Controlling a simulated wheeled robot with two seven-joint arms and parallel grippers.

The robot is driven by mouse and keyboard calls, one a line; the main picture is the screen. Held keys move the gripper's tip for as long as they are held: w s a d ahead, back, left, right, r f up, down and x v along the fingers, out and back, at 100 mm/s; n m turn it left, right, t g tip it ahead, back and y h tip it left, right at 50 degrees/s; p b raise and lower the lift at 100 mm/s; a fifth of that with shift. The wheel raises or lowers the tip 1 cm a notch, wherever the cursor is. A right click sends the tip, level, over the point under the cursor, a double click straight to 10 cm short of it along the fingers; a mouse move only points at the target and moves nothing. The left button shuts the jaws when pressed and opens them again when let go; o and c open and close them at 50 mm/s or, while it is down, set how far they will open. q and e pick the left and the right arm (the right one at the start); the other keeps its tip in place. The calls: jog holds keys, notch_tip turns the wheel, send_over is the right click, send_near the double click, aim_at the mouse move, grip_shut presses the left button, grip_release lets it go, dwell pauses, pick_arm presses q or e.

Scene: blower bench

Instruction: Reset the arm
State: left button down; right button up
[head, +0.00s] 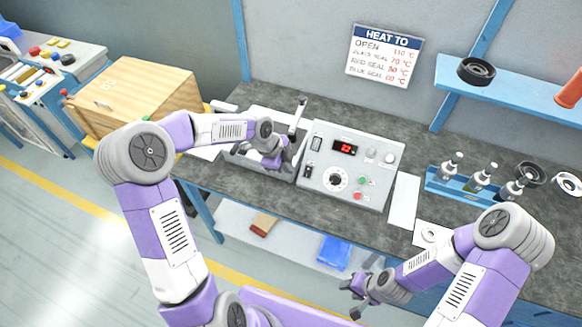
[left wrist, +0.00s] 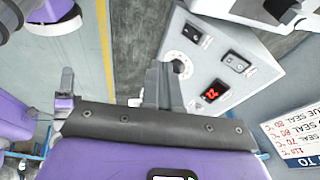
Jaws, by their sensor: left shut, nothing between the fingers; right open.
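My left gripper (head: 286,158) is shut and empty. It hangs over the bench beside the left side of the grey control box (head: 365,157). In the left wrist view its closed fingers (left wrist: 162,86) point toward the box, which also shows there (left wrist: 235,45). The box has a lit red display (head: 344,148), a round dial (head: 335,180), and green and red buttons. My right gripper (head: 357,286) is open and empty, low in front of the bench's front edge. A grey metal unit with an upright lever (head: 298,115) stands behind my left gripper, partly hidden by it.
A blue rack (head: 452,186) with several small bottles stands right on the bench (head: 265,97). Black rings lie beside it and on the blue shelf (head: 520,92). A wooden crate (head: 135,95) is at left. A "HEAT TO" sign (head: 384,55) hangs on the wall.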

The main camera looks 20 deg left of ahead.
dwell(0.5)
pick_arm(q)
jog(key=s+d+f+n+h+b, duration=0.1)
jog(key=s+d+f+n, duration=0.2)
jog(key=f, duration=0.2)
jog(key=s+d+f+n+g, duration=0.1)
jog(key=s+d+f+n, duration=0.15)
jog(key=f, duration=0.25)
jog(key=s+d+f+n+h+b, duration=0.1)
jog(key=s+d+f+n, duration=0.25)
jog(key=f, duration=0.25)
jog(key=s+f+n+g+y+b, duration=0.1)
jog(key=s+f+n, duration=0.8)
jog(key=s+n, duration=0.3)
jog(key=shift+s+f+b, duration=0.3)
jog(key=shift+s+f, duration=0.1)
jog(key=shift+s, duration=0.45)
